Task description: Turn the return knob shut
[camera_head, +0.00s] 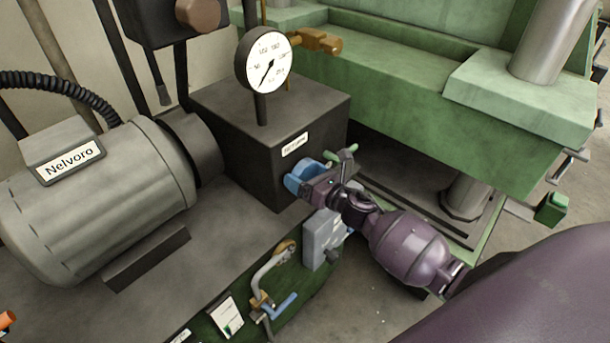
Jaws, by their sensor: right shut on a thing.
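The blue round knob (299,183), which I take to be the return knob, sits at the front lower right of a dark box (236,150). My right gripper (316,184) reaches in from the lower right and is shut on this knob. The fingers and wrist cover part of the knob, so its marking and exact turn cannot be read. My left gripper is not in view.
A pressure gauge (267,62) stands above the box. A grey motor (95,190) is at the left. A green press frame (430,105) is behind. A green lever (345,155) is close beside my gripper. A pipe with a blue lever (284,303) is below.

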